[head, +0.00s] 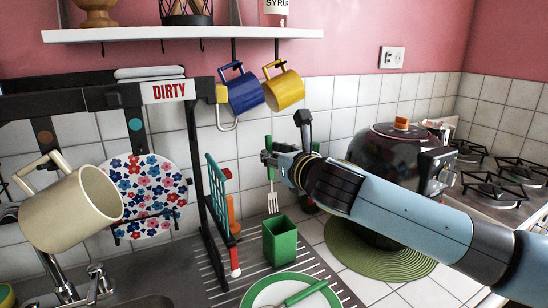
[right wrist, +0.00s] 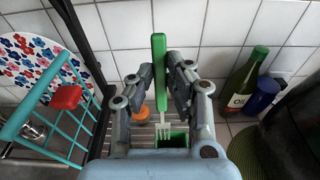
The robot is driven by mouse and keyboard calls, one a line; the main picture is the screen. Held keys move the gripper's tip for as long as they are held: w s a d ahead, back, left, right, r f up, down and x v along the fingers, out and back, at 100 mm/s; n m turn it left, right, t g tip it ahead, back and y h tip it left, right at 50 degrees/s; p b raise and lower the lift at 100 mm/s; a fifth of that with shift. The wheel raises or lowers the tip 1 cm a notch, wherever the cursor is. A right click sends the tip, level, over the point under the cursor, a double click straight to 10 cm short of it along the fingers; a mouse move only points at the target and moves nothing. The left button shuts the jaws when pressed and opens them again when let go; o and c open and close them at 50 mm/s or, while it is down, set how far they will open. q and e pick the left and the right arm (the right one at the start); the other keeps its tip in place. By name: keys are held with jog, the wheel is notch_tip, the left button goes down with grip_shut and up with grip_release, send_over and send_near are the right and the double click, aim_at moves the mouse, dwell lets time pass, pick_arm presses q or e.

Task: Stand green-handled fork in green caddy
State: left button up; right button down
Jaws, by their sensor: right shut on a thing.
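The green-handled fork (head: 272,201) hangs upright, tines down, in my right gripper (head: 270,158). In the right wrist view, the fingers of my right gripper (right wrist: 161,82) are shut on the fork's green handle (right wrist: 158,60). The tines of the fork (right wrist: 164,131) point down toward the caddy. The green caddy (head: 280,245) stands on the ribbed drainboard with its open top up. In the head view the tines are slightly above and left of the caddy's middle. In the right wrist view the caddy (right wrist: 172,142) is partly hidden by my wrist. My left gripper is out of view.
A teal rack (head: 219,195) and black post stand left of the caddy. A white plate with green rim (head: 258,296), bearing a green-handled utensil, lies in front. A dark pot (head: 372,152) on a green mat stands right. An oil bottle (right wrist: 243,80) stands near the wall.

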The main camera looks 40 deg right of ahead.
aim_at(273, 200)
jog(key=shift+f+b, duration=1.7)
jog(key=shift+b, duration=0.1)
jog(key=shift+f+b, duration=1.65)
jog(key=shift+f, duration=1.4)
jog(key=shift+f+b, duration=0.6)
jog(key=shift+f, duration=0.4)
jog(key=c, duration=1.2)
grip_release()
jog(key=v, duration=1.2)
